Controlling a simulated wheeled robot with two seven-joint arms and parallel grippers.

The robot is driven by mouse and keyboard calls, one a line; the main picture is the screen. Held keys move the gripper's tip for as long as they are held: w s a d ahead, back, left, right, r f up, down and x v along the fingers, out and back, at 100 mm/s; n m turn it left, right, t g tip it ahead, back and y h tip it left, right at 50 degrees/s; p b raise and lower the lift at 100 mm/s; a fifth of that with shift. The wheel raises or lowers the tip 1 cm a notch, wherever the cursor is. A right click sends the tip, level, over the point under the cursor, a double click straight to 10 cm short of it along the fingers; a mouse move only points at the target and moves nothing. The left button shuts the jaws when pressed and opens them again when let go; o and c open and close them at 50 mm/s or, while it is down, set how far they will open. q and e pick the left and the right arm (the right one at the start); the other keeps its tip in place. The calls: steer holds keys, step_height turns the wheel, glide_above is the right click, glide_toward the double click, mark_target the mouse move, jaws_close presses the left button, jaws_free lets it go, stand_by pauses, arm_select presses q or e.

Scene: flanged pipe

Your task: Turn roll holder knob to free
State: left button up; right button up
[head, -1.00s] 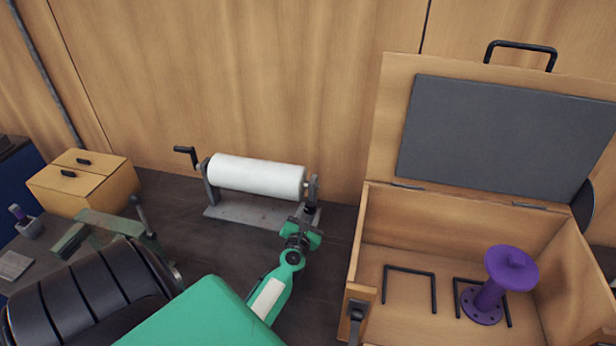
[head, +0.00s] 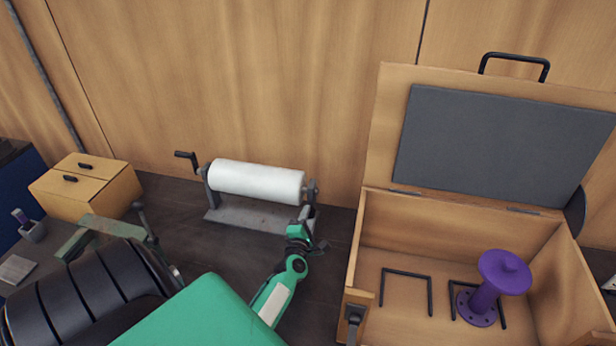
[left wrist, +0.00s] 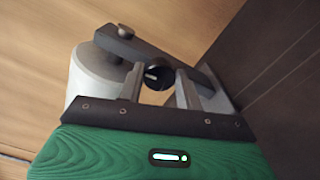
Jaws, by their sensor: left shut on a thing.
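The roll holder (head: 238,212) stands on the bench, with a white roll (head: 255,181) lying across it and a crank at its left end. My left gripper (head: 305,214) is at the holder's right end. In the left wrist view the round black knob (left wrist: 157,75), with a small pale mark on its face, sits between the two fingers of the left gripper (left wrist: 160,82), which is shut on it. In the head view the gripper hides the knob. My right gripper is not in view.
An open wooden case (head: 362,240) stands close to the right of my left arm, with a purple flanged pipe (head: 485,292) and black brackets inside. A small wooden box (head: 85,188) and a green-grey vise are at the left. A wooden wall (head: 250,80) rises behind the holder.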

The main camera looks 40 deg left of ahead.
arm_select(q)
steer(key=shift+m, duration=0.5)
steer(key=o, duration=1)
steer(key=b+v, duration=0.3)
steer(key=v, duration=1.1)
steer(key=shift+b, duration=0.4)
